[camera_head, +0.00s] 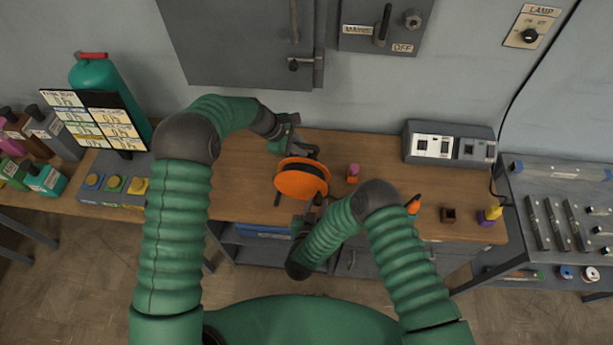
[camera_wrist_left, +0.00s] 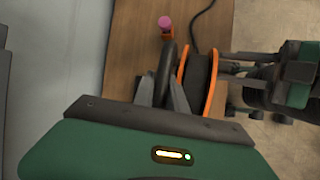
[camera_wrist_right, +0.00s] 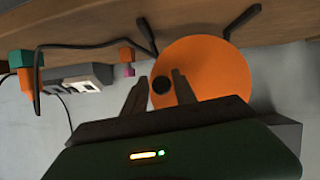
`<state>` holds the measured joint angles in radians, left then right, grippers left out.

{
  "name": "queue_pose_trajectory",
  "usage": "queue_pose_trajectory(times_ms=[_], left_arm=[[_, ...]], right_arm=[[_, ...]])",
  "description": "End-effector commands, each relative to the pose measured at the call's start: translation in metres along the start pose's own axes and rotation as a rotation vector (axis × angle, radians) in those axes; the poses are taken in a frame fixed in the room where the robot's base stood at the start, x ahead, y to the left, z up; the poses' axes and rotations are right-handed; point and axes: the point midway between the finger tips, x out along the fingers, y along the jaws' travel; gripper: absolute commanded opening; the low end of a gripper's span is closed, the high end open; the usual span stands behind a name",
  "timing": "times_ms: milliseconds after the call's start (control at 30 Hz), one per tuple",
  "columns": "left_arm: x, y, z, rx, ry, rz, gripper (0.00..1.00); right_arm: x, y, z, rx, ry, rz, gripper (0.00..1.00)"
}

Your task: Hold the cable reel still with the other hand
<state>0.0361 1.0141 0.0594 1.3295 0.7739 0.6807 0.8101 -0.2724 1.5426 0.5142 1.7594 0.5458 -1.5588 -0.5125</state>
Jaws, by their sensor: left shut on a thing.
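The orange cable reel (camera_head: 298,184) stands at the bench's front edge, with dark cable between its flanges. In the left wrist view the reel (camera_wrist_left: 211,88) shows edge-on. My left gripper (camera_head: 312,153) is at its far side, shut on a dark curved part (camera_wrist_left: 167,62) beside the flange. My right gripper (camera_head: 312,205) is on the near side, its fingers apart. In the right wrist view the reel's orange face (camera_wrist_right: 215,75) fills much of the centre, and its dark hub (camera_wrist_right: 161,85) shows between the fingers of my right gripper (camera_wrist_right: 160,78). Contact there is unclear.
A small pink-topped block (camera_head: 352,172) stands right of the reel on the wooden bench (camera_head: 250,155). A grey device box (camera_head: 449,144) is at the back right. A button box (camera_head: 112,186) and green cylinder (camera_head: 105,85) are at the left.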

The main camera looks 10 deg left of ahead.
Motion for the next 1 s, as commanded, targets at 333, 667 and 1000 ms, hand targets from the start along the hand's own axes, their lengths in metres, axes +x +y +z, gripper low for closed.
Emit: queue_pose_trajectory(times_ms=[333, 667, 1000], left_arm=[[0.003, -0.005, -0.004, -0.002, 0.004, -0.011, 0.00], [0.003, -0.005, -0.003, -0.002, 0.003, -0.010, 0.00], [0.003, -0.005, -0.003, -0.002, 0.002, -0.011, 0.00]], right_arm=[[0.000, -0.002, -0.001, 0.001, 0.002, -0.003, 0.51], [-0.045, -0.003, 0.000, 0.000, 0.000, -0.009, 0.51], [-0.115, -0.001, 0.001, 0.002, 0.002, -0.005, 0.51]])
